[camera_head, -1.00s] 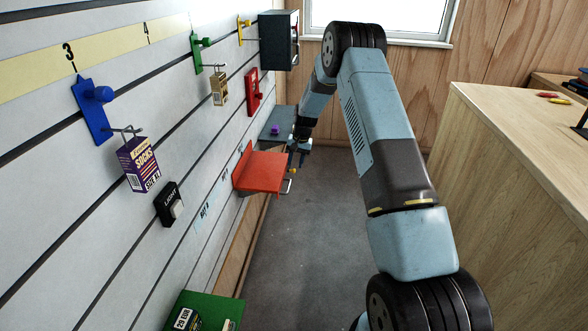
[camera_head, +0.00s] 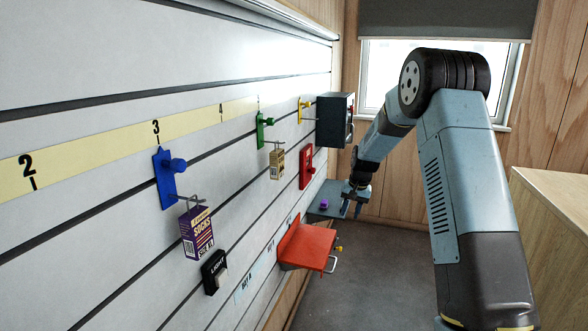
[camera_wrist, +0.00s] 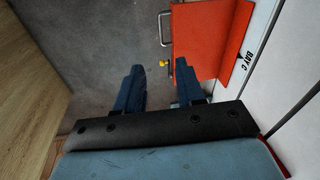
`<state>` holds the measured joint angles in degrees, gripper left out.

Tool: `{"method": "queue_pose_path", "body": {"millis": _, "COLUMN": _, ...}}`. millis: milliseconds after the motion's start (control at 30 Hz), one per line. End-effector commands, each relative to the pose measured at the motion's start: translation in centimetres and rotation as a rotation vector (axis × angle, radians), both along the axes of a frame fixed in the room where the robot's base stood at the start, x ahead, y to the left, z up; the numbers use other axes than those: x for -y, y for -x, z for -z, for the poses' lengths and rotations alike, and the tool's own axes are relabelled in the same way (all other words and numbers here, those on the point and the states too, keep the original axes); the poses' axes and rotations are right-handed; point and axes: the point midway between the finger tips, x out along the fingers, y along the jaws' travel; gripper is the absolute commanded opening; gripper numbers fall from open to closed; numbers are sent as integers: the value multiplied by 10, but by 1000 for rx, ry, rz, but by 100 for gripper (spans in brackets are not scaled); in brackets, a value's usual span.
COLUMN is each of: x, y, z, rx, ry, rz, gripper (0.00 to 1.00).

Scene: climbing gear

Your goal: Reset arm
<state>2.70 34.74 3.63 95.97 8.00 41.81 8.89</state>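My arm reaches forward on the right of the head view, bent at the elbow, with my gripper (camera_head: 352,205) hanging down beside the slatted wall. In the wrist view my gripper (camera_wrist: 158,82) shows two dark blue fingers set apart, with nothing between them. The red shelf (camera_head: 308,246) is on the wall, nearer to the head camera than my gripper.
A wooden counter (camera_head: 550,225) stands right. Grey floor (camera_head: 360,283) lies between.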

Motion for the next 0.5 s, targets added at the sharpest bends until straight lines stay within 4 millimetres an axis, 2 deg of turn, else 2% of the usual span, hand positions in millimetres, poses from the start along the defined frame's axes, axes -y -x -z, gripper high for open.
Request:
{"method": "queue_pose_path", "body": {"millis": 33, "x": 0, "y": 9, "z": -19, "rx": 13, "ry": 5, "rz": -8, "gripper": 38}}
{"method": "queue_pose_path", "body": {"millis": 200, "x": 2, "y": 42, "z": -72, "rx": 49, "ry": 26, "rz": -33, "gripper": 38}}
{"method": "queue_pose_path", "body": {"millis": 500, "x": 5, "y": 110, "z": -150, "rx": 109, "ry": 60, "rz": -72, "gripper": 38}}
